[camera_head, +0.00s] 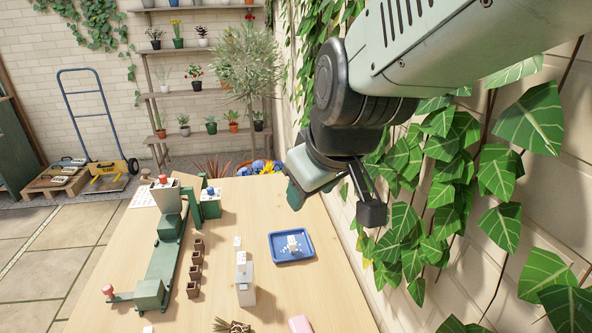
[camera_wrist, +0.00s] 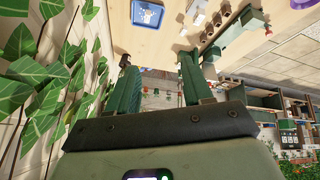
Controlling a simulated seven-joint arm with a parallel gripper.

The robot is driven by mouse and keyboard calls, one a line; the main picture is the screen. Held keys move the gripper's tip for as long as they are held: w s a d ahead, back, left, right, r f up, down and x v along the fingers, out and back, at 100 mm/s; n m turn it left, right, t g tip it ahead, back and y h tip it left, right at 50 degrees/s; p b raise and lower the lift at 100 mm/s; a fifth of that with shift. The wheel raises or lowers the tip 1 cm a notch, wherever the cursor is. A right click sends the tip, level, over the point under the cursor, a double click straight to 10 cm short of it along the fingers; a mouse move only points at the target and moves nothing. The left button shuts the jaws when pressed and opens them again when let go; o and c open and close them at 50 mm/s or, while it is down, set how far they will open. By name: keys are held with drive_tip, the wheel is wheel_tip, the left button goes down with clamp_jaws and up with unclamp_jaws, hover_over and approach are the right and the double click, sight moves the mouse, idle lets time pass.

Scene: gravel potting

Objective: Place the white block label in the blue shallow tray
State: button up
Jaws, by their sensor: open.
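The blue shallow tray (camera_head: 274,250) lies on the wooden table, right of its middle, with small white block-like pieces (camera_head: 292,243) inside it. The tray also shows at the top of the wrist view (camera_wrist: 136,22). I cannot tell which white piece is the label. My gripper (camera_head: 334,204) is open and empty, raised above the table's right side, clear of the tray. Its two fingers show apart in the wrist view (camera_wrist: 157,62).
A green bench device (camera_head: 165,260) runs along the table's left, with several small brown pots (camera_head: 195,262) beside it. A pink item (camera_head: 300,325) and a twig bundle (camera_head: 232,326) lie at the front. The ivy wall (camera_head: 450,180) is close on the right.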

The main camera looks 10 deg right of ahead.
drive_tip(key=s+d+r+m, duration=0.1)
drive_tip(key=s+r+m, duration=0.3)
drive_tip(key=s, duration=0.8)
drive_tip(key=shift+r+m+g+h, duration=0.3)
drive_tip(key=shift+r+m+h, duration=0.1)
drive_tip(key=shift+r, duration=0.2)
